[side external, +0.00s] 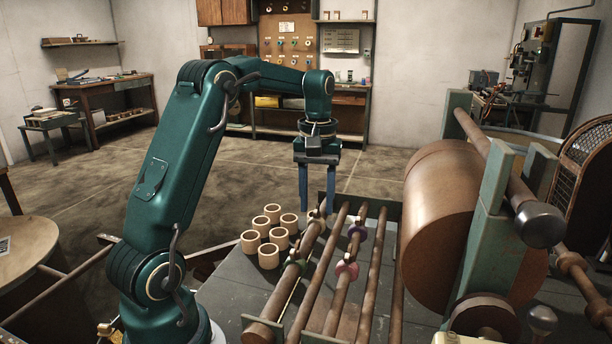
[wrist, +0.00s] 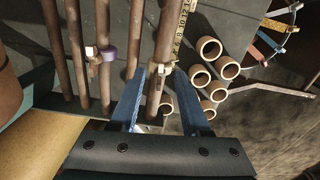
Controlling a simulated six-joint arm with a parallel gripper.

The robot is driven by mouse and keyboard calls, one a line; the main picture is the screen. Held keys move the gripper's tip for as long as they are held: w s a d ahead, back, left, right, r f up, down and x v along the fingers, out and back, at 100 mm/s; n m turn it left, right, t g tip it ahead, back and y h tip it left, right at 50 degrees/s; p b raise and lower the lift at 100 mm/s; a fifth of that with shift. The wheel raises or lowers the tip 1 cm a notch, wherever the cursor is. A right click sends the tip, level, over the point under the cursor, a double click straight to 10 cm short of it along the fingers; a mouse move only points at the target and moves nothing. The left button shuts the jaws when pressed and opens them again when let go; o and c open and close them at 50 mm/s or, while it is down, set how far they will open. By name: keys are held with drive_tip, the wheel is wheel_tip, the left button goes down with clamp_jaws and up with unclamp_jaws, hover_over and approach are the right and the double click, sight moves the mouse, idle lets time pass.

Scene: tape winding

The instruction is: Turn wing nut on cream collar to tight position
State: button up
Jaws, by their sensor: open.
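My gripper (side external: 317,209) is open and points down over the far end of the leftmost rod (side external: 268,328). The cream collar (side external: 315,217) sits on that rod, at the fingertips and partly hidden by them. In the wrist view the two blue fingers of my gripper (wrist: 167,72) stand apart on either side of the rod. A small pale wing nut (wrist: 164,71) shows between the fingertips, beside the rod. I cannot tell whether a finger touches it, nor how tight it is.
A purple collar (side external: 357,231) and a pink collar (side external: 347,270) sit on a neighbouring rod. Several cream rings (side external: 268,256) stand on the table left of the rods. A large brown roll (side external: 440,225) stands right of them. A yellow measuring strip (wrist: 182,32) runs along the rod.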

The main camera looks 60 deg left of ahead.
sight(317, 208)
drive_tip(key=shift+f, duration=0.2)
drive_tip(key=shift+c, duration=0.4)
clamp_jaws()
drive_tip(key=shift+m, duration=0.6)
drive_tip(key=shift+o, duration=0.4)
unclamp_jaws()
drive_tip(key=shift+r, duration=2.6)
